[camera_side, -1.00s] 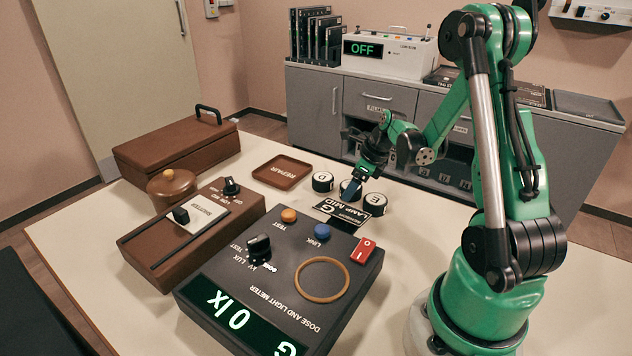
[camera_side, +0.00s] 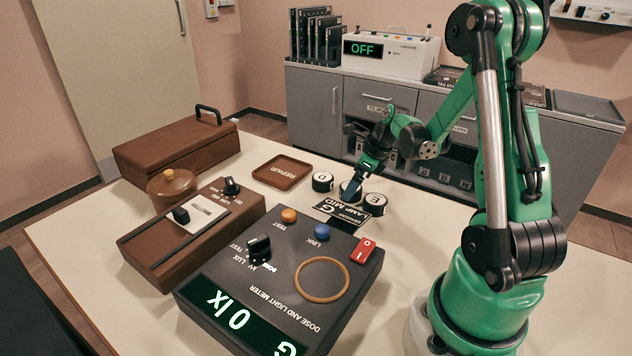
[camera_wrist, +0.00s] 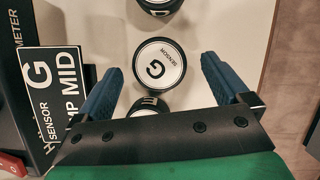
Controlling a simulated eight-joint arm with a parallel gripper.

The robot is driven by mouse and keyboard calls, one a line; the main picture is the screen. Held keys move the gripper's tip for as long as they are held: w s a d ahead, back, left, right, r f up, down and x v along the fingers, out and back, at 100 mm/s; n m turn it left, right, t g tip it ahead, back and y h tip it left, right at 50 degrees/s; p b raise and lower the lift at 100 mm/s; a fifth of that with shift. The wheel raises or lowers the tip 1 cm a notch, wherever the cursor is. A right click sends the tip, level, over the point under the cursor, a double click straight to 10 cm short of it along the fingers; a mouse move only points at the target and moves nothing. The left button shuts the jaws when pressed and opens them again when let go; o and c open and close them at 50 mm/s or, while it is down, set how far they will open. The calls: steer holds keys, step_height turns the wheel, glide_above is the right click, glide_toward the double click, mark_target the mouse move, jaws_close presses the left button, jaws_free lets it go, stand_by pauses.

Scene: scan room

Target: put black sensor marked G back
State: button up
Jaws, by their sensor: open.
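The black sensor marked G (camera_wrist: 160,63) is a round black puck with a white top. In the wrist view it lies between the two blue fingers of my gripper (camera_wrist: 161,64), with a gap on each side. My gripper is open and holds nothing. In the side view my gripper (camera_side: 356,190) is low over the middle puck of a row, and its finger hides part of that puck. The sensor marked D (camera_side: 322,181) stands to its left and the sensor marked E (camera_side: 374,203) to its right.
A card reading G and LAMP MID (camera_side: 343,213) lies by the dose and light meter (camera_side: 290,290), which shows 0 lx. A REPAIR tray (camera_side: 282,171), a brown lidded pot (camera_side: 172,188) and a brown case (camera_side: 176,148) stand left. The cabinet (camera_side: 310,100) is behind.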

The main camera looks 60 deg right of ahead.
steer(key=a+v, duration=0.1)
steer(key=v, duration=0.9)
steer(key=w+a+r+n+t, duration=0.1)
steer(key=a+n, duration=0.9)
steer(key=n, duration=0.7)
steer(key=w+a+r+n+t, duration=0.1)
steer(key=a+n, duration=1)
steer(key=n, duration=0.5)
steer(key=shift+w+a+r+n+t+h, duration=0.2)
steer(key=shift+a+n+t+h, duration=0.1)
steer(key=shift+n+h, duration=0.1)
